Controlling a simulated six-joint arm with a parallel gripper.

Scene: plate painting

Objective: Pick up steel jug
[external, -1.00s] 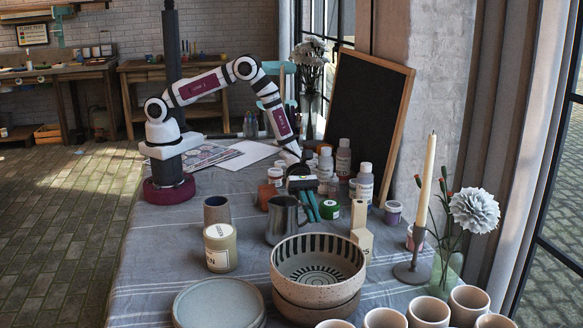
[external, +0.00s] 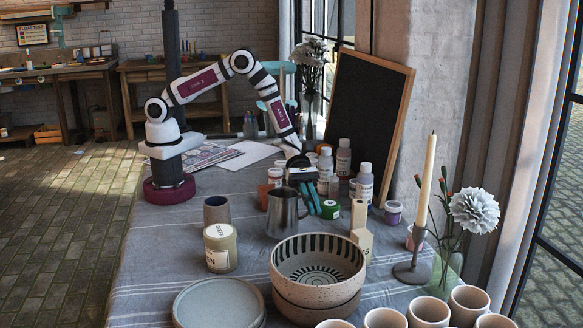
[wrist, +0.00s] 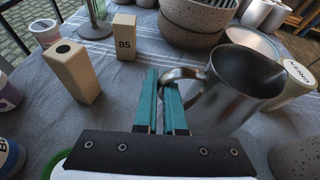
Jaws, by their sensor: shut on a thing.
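The steel jug (external: 283,213) is a grey metal pitcher near the middle of the table in the external view. It also shows in the wrist view (wrist: 236,90), upright, with its open mouth facing up and its handle toward my gripper. My gripper (external: 312,206) has teal fingers and is at the jug's right side. In the wrist view the gripper (wrist: 166,88) is shut on the jug's handle, with the fingertips at its upper part. I cannot tell whether the jug's base is off the cloth.
A speckled bowl stack (external: 317,268) stands in front of the jug. A cream jar (external: 220,247) and a dark cup (external: 216,211) stand to its left. Wooden blocks (external: 361,238), a green-labelled pot (external: 330,209) and paint bottles (external: 364,183) stand to the right and behind.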

